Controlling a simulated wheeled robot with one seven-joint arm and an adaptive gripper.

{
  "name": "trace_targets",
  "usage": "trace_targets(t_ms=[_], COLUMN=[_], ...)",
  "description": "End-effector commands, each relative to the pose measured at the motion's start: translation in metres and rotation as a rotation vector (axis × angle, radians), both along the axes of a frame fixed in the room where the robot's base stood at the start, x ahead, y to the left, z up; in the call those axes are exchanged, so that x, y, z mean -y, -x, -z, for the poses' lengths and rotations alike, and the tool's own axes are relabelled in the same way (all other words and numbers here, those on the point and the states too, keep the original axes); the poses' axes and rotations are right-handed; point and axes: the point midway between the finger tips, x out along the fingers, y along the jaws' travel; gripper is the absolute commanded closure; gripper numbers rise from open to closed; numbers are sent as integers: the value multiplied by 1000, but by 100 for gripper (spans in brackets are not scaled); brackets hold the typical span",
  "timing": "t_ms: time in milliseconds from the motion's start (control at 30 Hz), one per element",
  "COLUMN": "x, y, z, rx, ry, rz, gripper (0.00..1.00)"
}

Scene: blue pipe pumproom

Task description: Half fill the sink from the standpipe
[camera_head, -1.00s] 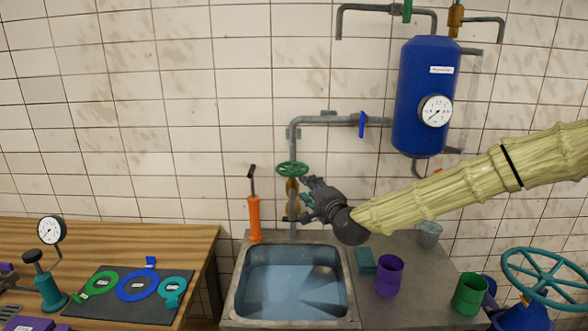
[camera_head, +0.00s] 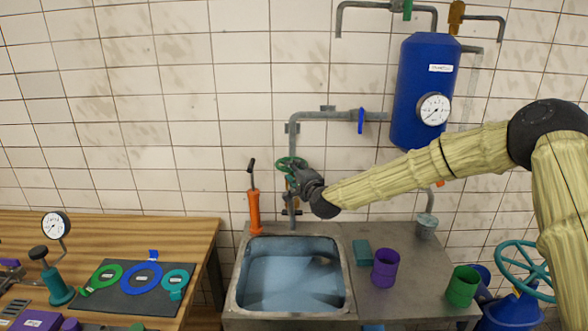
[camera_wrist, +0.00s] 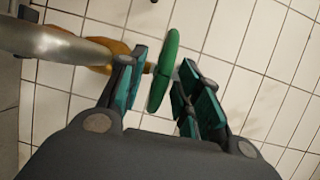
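The standpipe (camera_head: 292,144) is a grey pipe on the wall behind the sink, with a green handwheel (camera_head: 284,162) on a brass valve body. The metal sink (camera_head: 237,305) below has a pale blue, water-like surface inside; its exact level is hard to tell. My gripper (camera_head: 296,170) is at the handwheel and hides part of it and of the valve. In the wrist view the handwheel (camera_wrist: 163,72) stands edge-on between the two teal fingers of my gripper (camera_wrist: 166,72). The fingers are open, with a visible gap on the right side; contact on the left is unclear.
An orange hand pump (camera_head: 254,212) stands left of the standpipe. A purple cup (camera_head: 385,268), a green cup (camera_head: 462,287) and a teal block (camera_head: 361,252) are on the counter to the right. A blue tank (camera_head: 420,85) hangs above. A wooden bench (camera_head: 190,235) is at left.

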Motion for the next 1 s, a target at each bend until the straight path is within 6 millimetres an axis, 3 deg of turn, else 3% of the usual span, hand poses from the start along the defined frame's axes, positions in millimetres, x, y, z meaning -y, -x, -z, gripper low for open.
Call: trace_targets(t_ms=[300,500,1000], x=[0,0,3], y=[-2,-2,-2], z=[0,0,3], rx=[1,1,0], ry=[0,0,0], rz=[1,1,-27], gripper=[66,100,100])
